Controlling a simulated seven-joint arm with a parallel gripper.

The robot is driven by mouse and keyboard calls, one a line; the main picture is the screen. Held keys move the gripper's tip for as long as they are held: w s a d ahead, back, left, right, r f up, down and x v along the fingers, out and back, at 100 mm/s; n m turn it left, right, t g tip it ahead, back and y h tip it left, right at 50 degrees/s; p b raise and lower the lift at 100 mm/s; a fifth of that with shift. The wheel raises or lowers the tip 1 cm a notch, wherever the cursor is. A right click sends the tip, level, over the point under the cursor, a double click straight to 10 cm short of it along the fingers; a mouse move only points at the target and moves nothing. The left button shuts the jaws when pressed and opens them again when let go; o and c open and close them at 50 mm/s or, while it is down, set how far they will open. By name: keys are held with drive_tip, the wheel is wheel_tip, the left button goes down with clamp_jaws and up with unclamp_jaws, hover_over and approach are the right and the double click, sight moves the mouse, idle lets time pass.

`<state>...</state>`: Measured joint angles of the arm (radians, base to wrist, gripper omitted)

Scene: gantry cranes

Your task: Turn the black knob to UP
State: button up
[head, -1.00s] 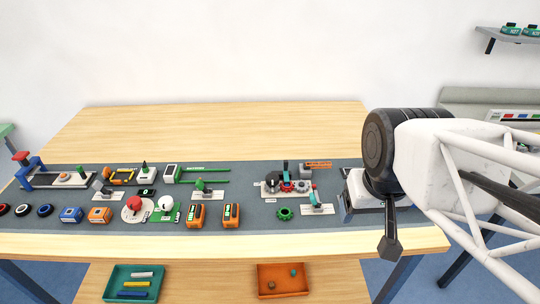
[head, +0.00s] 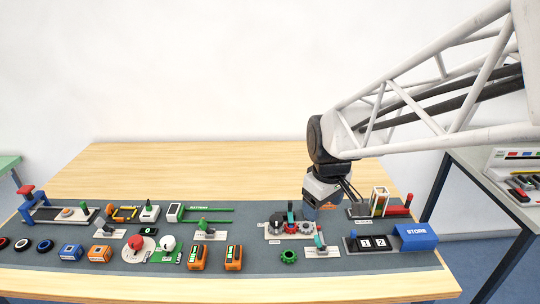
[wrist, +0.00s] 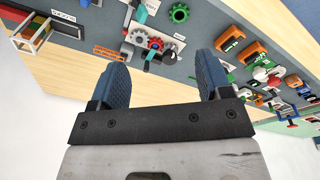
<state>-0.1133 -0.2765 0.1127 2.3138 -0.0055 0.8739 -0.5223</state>
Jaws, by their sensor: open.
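My gripper (head: 312,210) hangs over the right part of the grey mat, just behind and right of a gear unit (head: 290,229). It is open, with nothing between its two blue fingers (wrist: 162,76) in the wrist view. The gear unit also shows beyond the fingers in the wrist view (wrist: 155,42).
A unit with a red lever (head: 395,211) stands right of the gripper. A blue STORE box (head: 415,237) sits at the mat's right end. A green gear (head: 289,256) lies in front. Orange devices (head: 198,257) and several other small units fill the left. The wooden table behind is clear.

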drive_tip(key=w+a+f+n, duration=0.4)
drive_tip(key=w, duration=0.4)
drive_tip(key=n+g, duration=0.1)
drive_tip(key=n, duration=0.3)
hover_over(276, 218)
wheel_tip(276, 218, down, 7)
drive_tip(key=shift+f, duration=0.1)
drive_tip(key=shift+f, duration=0.15)
drive_tip(key=shift+f, duration=3.75)
drive_tip(key=shift+c, duration=0.2)
drive_tip(key=c, duration=0.9)
